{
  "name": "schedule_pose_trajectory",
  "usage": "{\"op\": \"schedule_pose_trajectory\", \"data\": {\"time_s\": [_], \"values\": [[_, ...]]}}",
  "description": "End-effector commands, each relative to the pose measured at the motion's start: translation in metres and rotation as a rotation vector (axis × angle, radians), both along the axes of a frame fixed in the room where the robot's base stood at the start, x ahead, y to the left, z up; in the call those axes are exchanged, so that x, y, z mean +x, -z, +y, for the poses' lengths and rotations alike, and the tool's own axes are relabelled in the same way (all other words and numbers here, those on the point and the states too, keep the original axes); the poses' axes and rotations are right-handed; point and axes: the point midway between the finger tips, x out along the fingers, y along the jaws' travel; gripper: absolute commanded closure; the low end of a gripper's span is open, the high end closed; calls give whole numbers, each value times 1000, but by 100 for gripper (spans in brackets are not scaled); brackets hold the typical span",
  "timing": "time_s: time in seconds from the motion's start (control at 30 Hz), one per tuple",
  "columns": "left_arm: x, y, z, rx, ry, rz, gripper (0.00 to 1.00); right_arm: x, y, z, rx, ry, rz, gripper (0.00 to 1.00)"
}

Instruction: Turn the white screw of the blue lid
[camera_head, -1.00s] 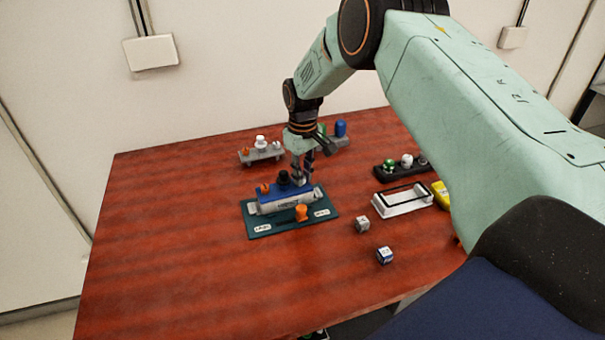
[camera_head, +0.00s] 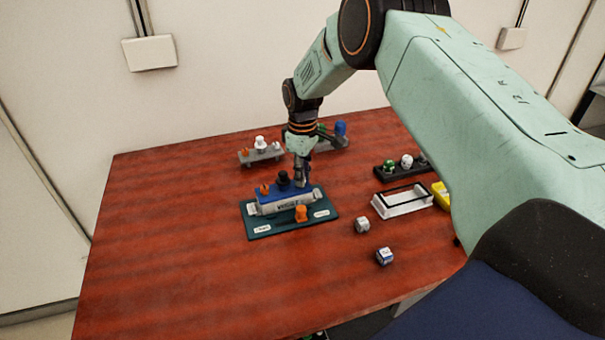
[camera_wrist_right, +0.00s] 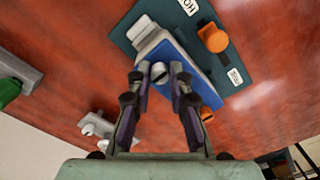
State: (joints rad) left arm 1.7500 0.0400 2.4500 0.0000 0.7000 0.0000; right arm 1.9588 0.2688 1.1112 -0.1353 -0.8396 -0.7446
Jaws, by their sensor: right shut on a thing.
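The blue lid (camera_head: 272,194) lies on a whitish box on a dark green base plate (camera_head: 263,231). An orange knob (camera_head: 265,187) and a black knob (camera_head: 283,178) stand on the lid. My right gripper (camera_head: 302,182) points down at the lid's right end. In the wrist view the white screw (camera_wrist_right: 158,71), with a dark slot, sits between its two fingertips, which are shut on it, at one end of the blue lid (camera_wrist_right: 208,88). The screw is hidden behind the fingers in the head view. My left gripper is out of view.
A larger orange knob (camera_head: 301,213) stands at the plate's front. Grey racks with knobs (camera_head: 261,155) stand behind, a dark rack (camera_head: 390,172) to the right. A white frame (camera_head: 402,205) and two small cubes (camera_head: 362,225) lie right. The table's left is clear.

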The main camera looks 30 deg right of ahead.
Motion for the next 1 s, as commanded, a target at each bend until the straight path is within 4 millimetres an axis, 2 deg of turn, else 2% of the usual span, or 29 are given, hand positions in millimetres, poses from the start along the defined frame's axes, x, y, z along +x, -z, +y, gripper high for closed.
{"op": "schedule_pose_trajectory", "data": {"time_s": [0.23,0.27,0.5,0.83,1.0], "values": [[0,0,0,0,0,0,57,0,0,0,0,1,0,100],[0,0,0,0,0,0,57,0,0,0,0,1,0,78],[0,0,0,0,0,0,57,0,0,0,0,1,0,58],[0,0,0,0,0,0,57,0,-2,0,1,1,-1,57],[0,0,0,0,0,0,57,1,-23,0,0,1,-4,57]]}}
